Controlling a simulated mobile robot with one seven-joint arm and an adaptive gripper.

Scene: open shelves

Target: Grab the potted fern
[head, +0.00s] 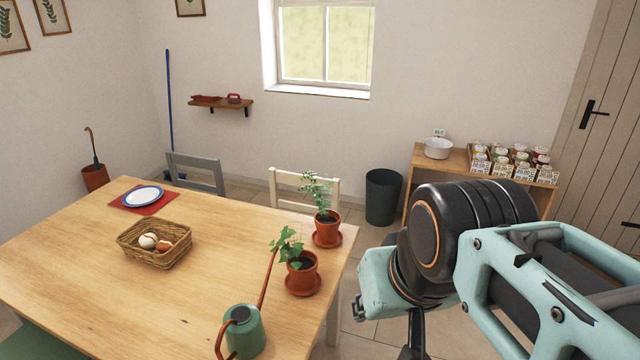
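Two plants in terracotta pots stand on saucers near the right edge of the wooden table (90,270). The farther one has fine, feathery fronds and looks like the potted fern (326,224). The nearer one is a potted plant with broader, ivy-like leaves (301,276). Both are upright and a little apart. My arm fills the lower right of the head view, to the right of the table and both pots. The fingers of my gripper do not show, and nothing is seen touching the fern.
A green watering can (244,332) stands in front of the pots, its long spout rising beside the ivy-like plant. A wicker basket (142,257) with eggs and a blue-rimmed plate (142,196) are farther left. Chairs, a dark bin (382,198) and a side table (425,165) stand beyond.

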